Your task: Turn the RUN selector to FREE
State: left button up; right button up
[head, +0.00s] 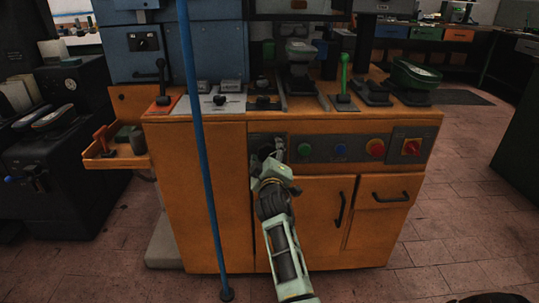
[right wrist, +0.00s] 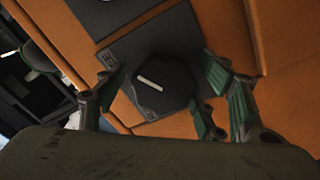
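The RUN selector is a black faceted knob (right wrist: 172,98) with a white pointer line, set on a dark square plate (right wrist: 122,48) on the orange cabinet. In the right wrist view, its white line slants down to the right. My right gripper (head: 271,163) is at the left end of the cabinet's control panel and largely hides the knob in the head view. In the right wrist view its fingers stand apart on both sides of the knob; I cannot tell whether they touch it. My left gripper is not in view.
Right of the selector, the panel carries a green button (head: 305,150), a blue button (head: 340,150), a red button (head: 375,148) and a red rotary switch (head: 411,147). A blue upright pole (head: 203,160) stands left of my right arm. An orange side tray (head: 117,159) juts out left.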

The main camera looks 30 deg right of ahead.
jog(key=shift+a, duration=0.1)
jog(key=v, duration=0.7)
jog(key=shift+s, duration=0.25)
dwell(0.4)
